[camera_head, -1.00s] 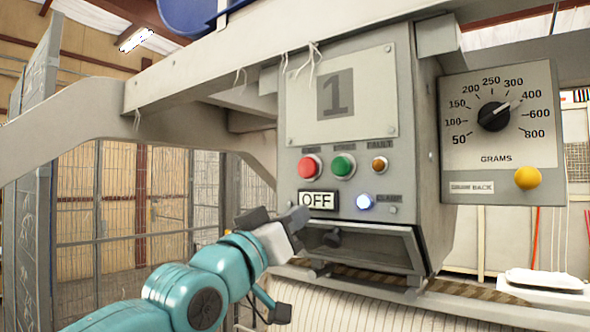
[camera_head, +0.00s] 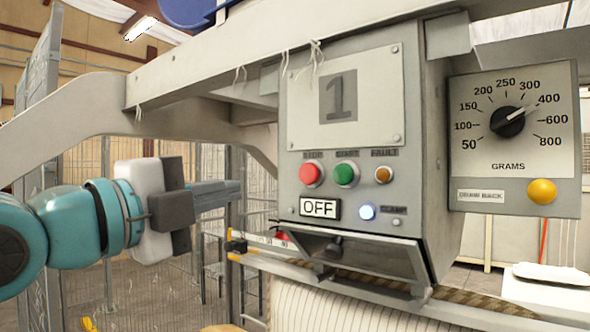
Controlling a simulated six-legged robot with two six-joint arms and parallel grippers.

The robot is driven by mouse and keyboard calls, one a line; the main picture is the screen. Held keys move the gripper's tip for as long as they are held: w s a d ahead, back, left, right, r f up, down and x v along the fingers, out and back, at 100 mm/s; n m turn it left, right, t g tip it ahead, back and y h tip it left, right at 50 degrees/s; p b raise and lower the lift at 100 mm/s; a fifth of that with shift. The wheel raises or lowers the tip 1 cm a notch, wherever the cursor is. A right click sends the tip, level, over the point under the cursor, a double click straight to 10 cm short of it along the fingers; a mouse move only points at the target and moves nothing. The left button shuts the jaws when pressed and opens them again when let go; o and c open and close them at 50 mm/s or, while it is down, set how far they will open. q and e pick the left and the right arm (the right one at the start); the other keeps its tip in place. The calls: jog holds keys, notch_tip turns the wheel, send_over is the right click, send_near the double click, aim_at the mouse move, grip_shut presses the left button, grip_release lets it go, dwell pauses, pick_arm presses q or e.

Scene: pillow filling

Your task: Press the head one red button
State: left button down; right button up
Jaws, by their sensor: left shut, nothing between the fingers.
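The red button (camera_head: 311,174) is on the grey control panel of head 1, under the label STOP and left of a green button (camera_head: 346,174). My left gripper (camera_head: 238,188) is shut and empty. It points right toward the panel, left of the red button and slightly lower in the picture, with a visible gap between them. Nothing hides the red button. My right gripper is not in view.
The panel has a large number 1 plate (camera_head: 342,97), an OFF sign (camera_head: 320,208), an amber fault lamp (camera_head: 383,175) and a lit clamp lamp (camera_head: 367,212). A grams dial box (camera_head: 515,185) stands at right. A frame beam (camera_head: 190,80) runs above my arm.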

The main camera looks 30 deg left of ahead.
pick_arm(q)
jog(key=p, duration=0.4)
send_near(306, 175)
jog(key=w, duration=0.4)
jog(key=w+r, duration=0.1)
jog(key=w, duration=0.1)
jog(key=shift+d, duration=0.2)
jog(key=shift+w+f, duration=0.1)
jog(key=shift+w, duration=0.35)
jog(key=shift+s, duration=0.2)
